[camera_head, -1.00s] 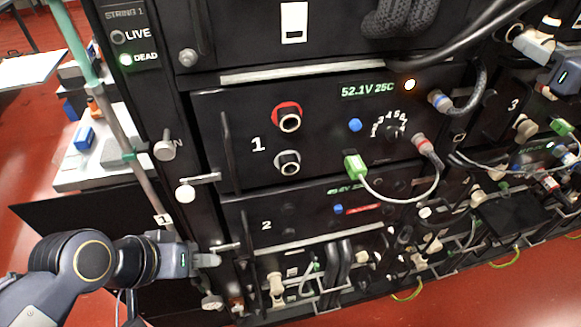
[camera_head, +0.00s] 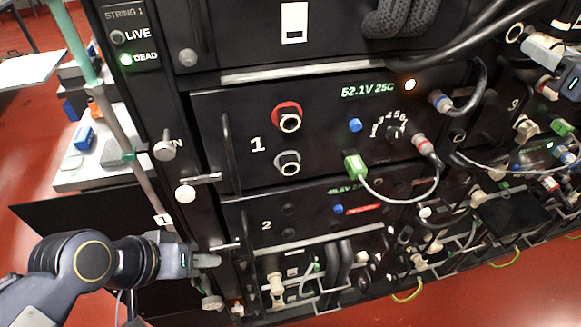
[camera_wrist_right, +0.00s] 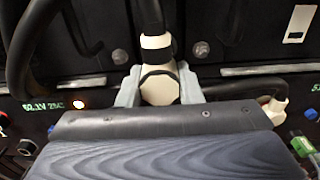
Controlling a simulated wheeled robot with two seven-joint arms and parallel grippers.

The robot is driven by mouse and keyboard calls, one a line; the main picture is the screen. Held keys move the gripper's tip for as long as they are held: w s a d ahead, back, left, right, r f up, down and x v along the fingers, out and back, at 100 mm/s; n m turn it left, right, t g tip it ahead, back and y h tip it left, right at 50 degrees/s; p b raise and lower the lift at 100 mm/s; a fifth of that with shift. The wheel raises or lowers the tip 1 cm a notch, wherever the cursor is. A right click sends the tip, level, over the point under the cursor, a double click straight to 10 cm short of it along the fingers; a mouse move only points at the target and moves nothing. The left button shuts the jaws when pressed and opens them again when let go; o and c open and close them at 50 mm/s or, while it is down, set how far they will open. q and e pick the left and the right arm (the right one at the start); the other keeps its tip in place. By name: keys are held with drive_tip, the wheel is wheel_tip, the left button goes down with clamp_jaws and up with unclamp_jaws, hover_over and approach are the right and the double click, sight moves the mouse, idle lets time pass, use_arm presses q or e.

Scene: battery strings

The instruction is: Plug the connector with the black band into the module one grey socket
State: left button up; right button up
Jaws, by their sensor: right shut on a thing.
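The cream connector with a black band (camera_wrist_right: 158,72) is gripped between the fingers of my right gripper (camera_wrist_right: 160,88), with a black cable running up from it. In the head view my right gripper (camera_head: 536,44) is at the upper right edge, partly cut off, with the connector's round end (camera_head: 514,33) showing beside it. The module one grey socket (camera_head: 288,163) is empty, below the red socket (camera_head: 289,118), well left of the held connector. My left gripper (camera_head: 207,260) is at the lower left by the rack's side; its finger gap is unclear.
Thick black cables (camera_head: 450,50) cross the upper right. A green plug (camera_head: 355,166) with a white lead hangs on module one's front. A rack handle (camera_head: 228,152) stands left of the sockets. The panel directly before the grey socket is clear.

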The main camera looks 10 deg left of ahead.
drive_tip(key=shift+s, duration=0.1)
drive_tip(key=v, duration=0.4)
drive_tip(key=shift+s+d, duration=0.2)
drive_tip(key=shift+s, duration=0.15)
idle(0.3)
drive_tip(key=shift+f, duration=0.1)
idle(0.4)
